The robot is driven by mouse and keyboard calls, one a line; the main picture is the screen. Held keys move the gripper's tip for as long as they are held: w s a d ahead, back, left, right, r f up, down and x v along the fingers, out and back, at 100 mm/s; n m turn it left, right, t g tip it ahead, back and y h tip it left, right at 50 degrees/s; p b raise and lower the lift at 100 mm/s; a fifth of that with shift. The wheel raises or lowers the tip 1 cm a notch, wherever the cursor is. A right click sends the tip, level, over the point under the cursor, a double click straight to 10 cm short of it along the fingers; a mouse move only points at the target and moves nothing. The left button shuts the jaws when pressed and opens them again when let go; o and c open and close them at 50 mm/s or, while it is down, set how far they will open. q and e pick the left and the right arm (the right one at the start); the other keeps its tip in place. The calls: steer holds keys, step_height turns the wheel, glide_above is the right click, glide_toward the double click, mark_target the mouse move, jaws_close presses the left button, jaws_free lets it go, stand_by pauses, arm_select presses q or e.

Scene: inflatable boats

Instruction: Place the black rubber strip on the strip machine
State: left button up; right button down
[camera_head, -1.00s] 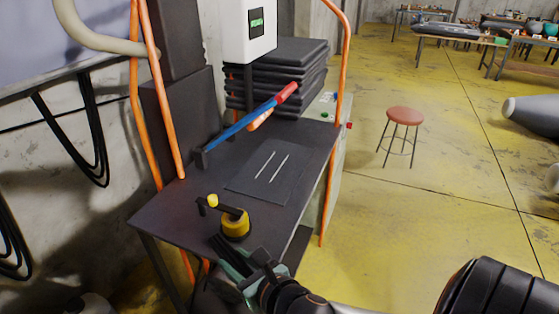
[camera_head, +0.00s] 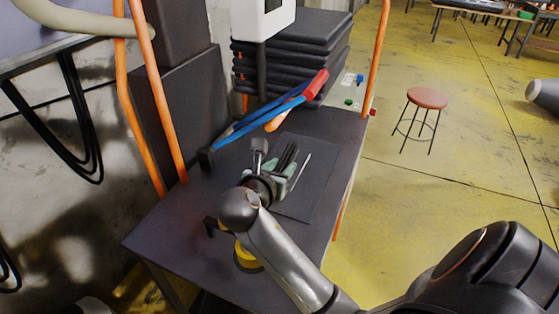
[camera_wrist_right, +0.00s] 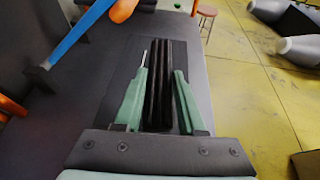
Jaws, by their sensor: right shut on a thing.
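My right gripper (camera_head: 280,178) is over the dark flat plate (camera_head: 318,185) on the strip machine's table. It is shut on the black rubber strip (camera_head: 288,155), whose ridged length points away from me. In the right wrist view the strip (camera_wrist_right: 158,90) lies between the teal fingers of the gripper (camera_wrist_right: 159,85), above the plate. I cannot tell whether the strip touches the plate. One pale line on the plate shows beside the gripper; the other is largely hidden. The strip machine (camera_head: 165,228) has a lever with blue arms and a red handle (camera_head: 315,85). My left gripper is not in view.
A yellow-based crank tool (camera_head: 247,258) stands on the table, partly behind my right arm. A stack of black slabs (camera_head: 290,65) stands at the back. Orange pipes (camera_head: 165,100) rise at the table's sides. A red stool (camera_head: 427,98) stands on the open floor right.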

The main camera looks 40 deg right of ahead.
mark_target(289, 156)
steer(key=shift+w+d+m+g, duration=0.1)
steer(key=shift+w+m+g, duration=0.05)
steer(key=shift+m+g, duration=0.2)
steer(key=shift+w+d+h, duration=0.15)
steer(key=shift+d+h, duration=0.15)
steer(key=shift+h, duration=0.1)
steer(key=x, duration=0.5)
steer(key=w+b+x, duration=0.1)
steer(key=x, duration=0.2)
steer(key=shift+w+a+f, duration=0.1)
steer(key=shift+a+f, duration=0.2)
steer(key=shift+f, duration=0.05)
steer(key=w+d+f, duration=0.1)
steer(key=w+d+f+b, duration=0.1)
steer(key=f, duration=0.1)
steer(key=w+d+f, duration=0.1)
steer(key=f, duration=0.1)
steer(key=shift+w+d+f, duration=0.2)
steer(key=shift+d+f, duration=0.05)
steer(key=shift+d, duration=0.15)
steer(key=shift+w+d+f, duration=0.1)
steer(key=shift+d+f, duration=0.05)
step_height(289, 156, down, 3)
steer(key=shift+w+f+b, duration=0.1)
steer(key=shift+f+b, duration=0.05)
steer(key=shift+b, duration=0.45)
steer(key=shift+f, duration=0.1)
